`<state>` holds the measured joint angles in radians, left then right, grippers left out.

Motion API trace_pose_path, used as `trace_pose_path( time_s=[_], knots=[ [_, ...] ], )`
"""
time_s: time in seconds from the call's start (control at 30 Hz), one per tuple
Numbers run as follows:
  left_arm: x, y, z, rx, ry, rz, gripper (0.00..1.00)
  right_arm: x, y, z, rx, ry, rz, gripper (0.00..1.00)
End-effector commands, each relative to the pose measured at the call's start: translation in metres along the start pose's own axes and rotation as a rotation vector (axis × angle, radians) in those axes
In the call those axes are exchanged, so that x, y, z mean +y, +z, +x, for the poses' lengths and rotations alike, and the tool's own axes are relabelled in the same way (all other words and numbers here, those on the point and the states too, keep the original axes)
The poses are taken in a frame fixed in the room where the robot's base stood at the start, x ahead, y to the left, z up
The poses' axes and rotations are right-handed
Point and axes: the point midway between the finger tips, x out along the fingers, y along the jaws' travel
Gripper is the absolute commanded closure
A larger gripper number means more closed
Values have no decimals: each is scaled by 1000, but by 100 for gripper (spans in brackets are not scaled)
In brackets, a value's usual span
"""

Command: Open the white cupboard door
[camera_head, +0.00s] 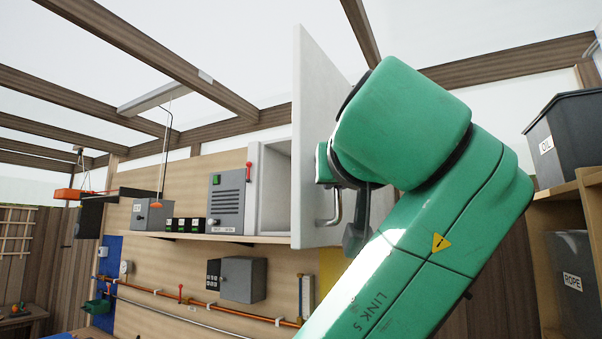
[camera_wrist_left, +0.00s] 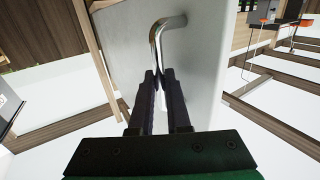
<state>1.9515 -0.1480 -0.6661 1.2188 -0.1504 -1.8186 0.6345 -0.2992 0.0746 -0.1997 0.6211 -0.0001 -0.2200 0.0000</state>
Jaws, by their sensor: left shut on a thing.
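The white cupboard door (camera_head: 311,130) stands swung outward in the head view, and part of the pale cupboard interior (camera_head: 275,188) shows to its left. The door's metal bar handle (camera_head: 335,211) is on the face turned toward my arm. My left gripper (camera_head: 352,226) is at this handle, partly hidden by my green arm. In the left wrist view, the dark fingers of the gripper (camera_wrist_left: 159,76) are shut on the lower part of the curved handle (camera_wrist_left: 157,45), against the white door (camera_wrist_left: 200,60). My right gripper is not in view.
A grey control box (camera_head: 228,203) stands beside the cupboard on the wall shelf (camera_head: 200,237). A grey box (camera_head: 243,279) and copper pipes (camera_head: 230,312) are on the wall below. At right, a wooden rack (camera_head: 552,205) holds dark bins (camera_head: 570,130).

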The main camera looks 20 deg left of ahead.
Motion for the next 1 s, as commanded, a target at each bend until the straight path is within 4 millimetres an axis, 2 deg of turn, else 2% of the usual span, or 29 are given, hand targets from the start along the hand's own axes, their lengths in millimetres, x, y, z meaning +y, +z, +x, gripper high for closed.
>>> trace_pose_path(
  time_s=[0.03,0.2,0.63,0.67,0.7,1.0],
  knots=[
    [6,-6,-4,10,-11,-1,100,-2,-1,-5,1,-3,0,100],
    [19,-5,-10,10,-44,-2,100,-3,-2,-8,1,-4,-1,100],
    [22,-4,-11,11,-54,-3,100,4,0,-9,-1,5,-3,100],
    [22,-4,-11,11,-54,-3,81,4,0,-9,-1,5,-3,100],
    [21,-4,-11,10,-54,-3,73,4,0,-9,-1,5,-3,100],
    [22,-1,-12,5,-54,-2,73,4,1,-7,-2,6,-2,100]
  ],
)
